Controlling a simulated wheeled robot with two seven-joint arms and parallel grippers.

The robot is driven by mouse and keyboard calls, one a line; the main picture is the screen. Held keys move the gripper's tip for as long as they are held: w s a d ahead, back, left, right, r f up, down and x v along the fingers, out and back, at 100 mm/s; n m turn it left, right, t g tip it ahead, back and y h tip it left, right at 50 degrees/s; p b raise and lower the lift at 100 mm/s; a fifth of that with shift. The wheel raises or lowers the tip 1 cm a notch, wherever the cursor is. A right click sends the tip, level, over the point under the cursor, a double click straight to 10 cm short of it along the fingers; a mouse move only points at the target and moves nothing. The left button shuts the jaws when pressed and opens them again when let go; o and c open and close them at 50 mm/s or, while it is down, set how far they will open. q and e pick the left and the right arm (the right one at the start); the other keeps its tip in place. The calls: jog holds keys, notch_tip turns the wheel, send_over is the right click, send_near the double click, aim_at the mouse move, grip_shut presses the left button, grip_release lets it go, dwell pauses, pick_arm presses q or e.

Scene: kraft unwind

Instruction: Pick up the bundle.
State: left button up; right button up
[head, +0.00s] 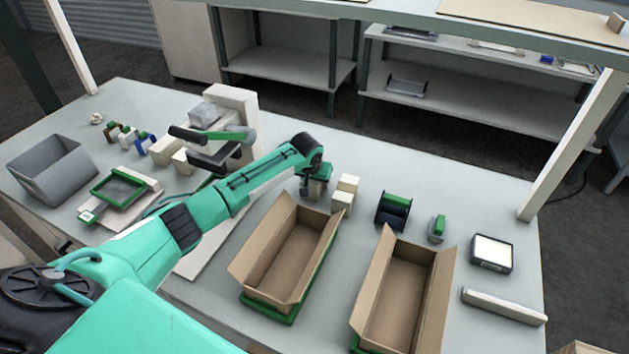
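My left arm reaches in from the left. Its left gripper (314,188) points down at the table behind the left open carton. A small tan block, possibly a bundle, shows at the fingers, partly hidden by them. I cannot tell whether the fingers are closed on it or only around it. Two pale cream bundles stand just right of the gripper: one farther back (348,183) and one nearer (342,201). They look close together or touching. My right gripper is not in view.
Two open cardboard cartons, left (290,262) and right (403,300), stand in front. A dark spool (393,211), a green-and-grey tool (437,229), a scale-like box (491,253) and a pale bar (504,307) lie at right. A grey bin (52,169) and a machine (222,125) stand left.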

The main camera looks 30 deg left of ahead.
pick_arm(q)
jog(key=shift+c, duration=1)
